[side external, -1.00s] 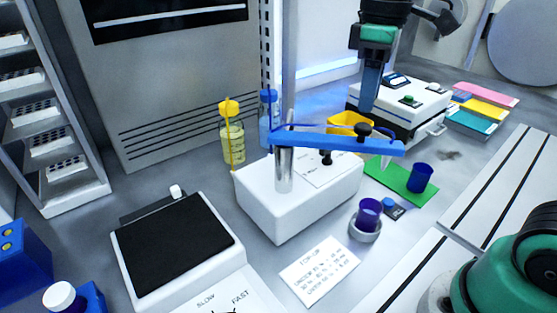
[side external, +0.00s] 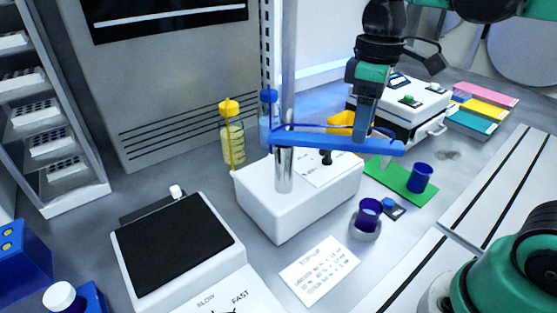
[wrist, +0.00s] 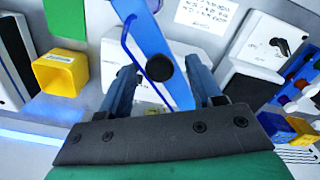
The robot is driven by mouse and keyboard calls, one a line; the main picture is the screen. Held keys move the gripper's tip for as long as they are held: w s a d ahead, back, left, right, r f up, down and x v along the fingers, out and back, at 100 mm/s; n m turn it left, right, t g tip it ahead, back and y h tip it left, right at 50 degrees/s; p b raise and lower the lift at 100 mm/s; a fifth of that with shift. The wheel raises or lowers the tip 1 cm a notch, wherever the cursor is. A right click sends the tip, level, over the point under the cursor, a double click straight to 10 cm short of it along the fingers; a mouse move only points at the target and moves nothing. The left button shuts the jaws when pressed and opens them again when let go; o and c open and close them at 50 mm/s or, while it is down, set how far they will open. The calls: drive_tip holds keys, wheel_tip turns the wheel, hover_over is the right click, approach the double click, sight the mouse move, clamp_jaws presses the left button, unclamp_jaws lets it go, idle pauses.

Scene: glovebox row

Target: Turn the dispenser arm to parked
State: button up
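The dispenser arm (side external: 310,138) is a blue bar on a metal post (side external: 284,170) that stands on a white box (side external: 290,212). It points right in the side view. In the wrist view the dispenser arm (wrist: 133,42) carries a round black knob (wrist: 160,67). My gripper (side external: 363,133) is at the bar's right end, and its fingers cover the knob in the side view. In the wrist view my gripper (wrist: 158,70) is open, with one finger on each side of the bar and knob, apparently apart from them. The box's labels are too small to read.
A yellow container (side external: 341,121) and a white device (side external: 400,105) stand behind the dispenser arm. A blue cup (side external: 420,178) on a green mat (side external: 392,180) and another blue cup (side external: 369,214) in a holder stand front right. Yellow-capped (side external: 232,140) and blue-capped (side external: 268,112) bottles stand behind the post.

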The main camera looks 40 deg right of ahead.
clamp_jaws()
idle(1.2)
